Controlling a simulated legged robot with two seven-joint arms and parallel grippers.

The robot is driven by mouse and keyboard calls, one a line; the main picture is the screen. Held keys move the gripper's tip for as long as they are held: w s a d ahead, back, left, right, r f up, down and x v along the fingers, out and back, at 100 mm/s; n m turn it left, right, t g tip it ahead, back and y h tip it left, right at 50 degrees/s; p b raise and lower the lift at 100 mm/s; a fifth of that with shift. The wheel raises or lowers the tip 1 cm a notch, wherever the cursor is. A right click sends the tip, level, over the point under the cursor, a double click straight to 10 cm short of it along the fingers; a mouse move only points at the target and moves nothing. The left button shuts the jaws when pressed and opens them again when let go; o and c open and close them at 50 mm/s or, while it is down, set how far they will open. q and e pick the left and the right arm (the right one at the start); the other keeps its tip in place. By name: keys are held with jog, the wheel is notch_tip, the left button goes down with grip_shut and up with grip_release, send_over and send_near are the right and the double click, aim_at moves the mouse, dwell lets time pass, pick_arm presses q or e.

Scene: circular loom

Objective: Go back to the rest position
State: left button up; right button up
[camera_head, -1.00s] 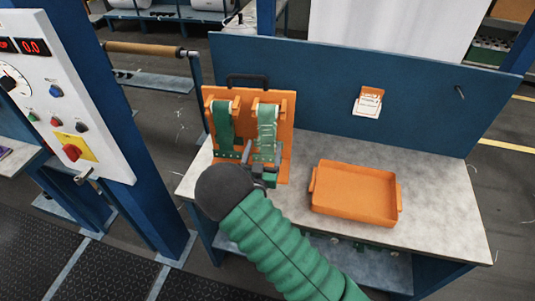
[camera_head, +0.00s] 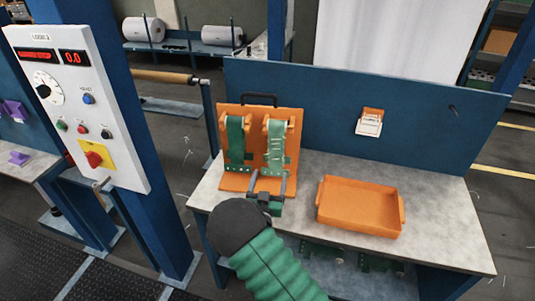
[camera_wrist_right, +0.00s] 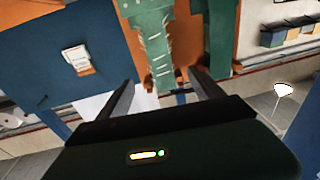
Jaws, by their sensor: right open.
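My right gripper (camera_head: 268,182) is in front of the orange stand (camera_head: 291,121) on the workbench. Its two fingers are apart; in the right wrist view the fingers (camera_wrist_right: 160,90) are spread with the stand and green strips beyond them. Two green strips hang on the stand: a left one (camera_head: 236,138) and a right one (camera_head: 276,142) with pale marks. The right strip (camera_wrist_right: 157,45) also shows close up in the right wrist view. I see nothing held between the fingers. My left gripper is not in view.
An empty orange tray (camera_head: 361,207) sits on the grey bench top (camera_head: 448,235), right of the stand. A blue back panel (camera_head: 425,135) stands behind. A white control panel (camera_head: 75,105) on a blue post is at the left. Bare bench lies around the tray.

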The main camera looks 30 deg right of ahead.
jog(key=s+a+f+n+g+y, duration=0.2)
jog(key=s+a+f+g+y, duration=0.1)
jog(key=a+y, duration=0.25)
jog(key=s+a+f+n+g+y, duration=0.1)
jog(key=s+a+f+g+y, duration=0.15)
jog(key=a+y, duration=0.3)
jog(key=s+a+n+g+y, duration=0.1)
jog(key=s+a+n+g, duration=0.1)
jog(key=s, duration=0.7)
jog(key=s+a+n+g, duration=0.3)
jog(key=s+a, duration=0.2)
jog(key=s, duration=0.4)
jog(key=shift+s+r+y, duration=0.15)
jog(key=shift+r+y, duration=0.2)
jog(key=shift+y, duration=0.05)
jog(key=shift+s+g, duration=0.2)
jog(key=shift+g, duration=0.05)
jog(key=shift+w+a, duration=0.1)
jog(key=shift+w, duration=0.05)
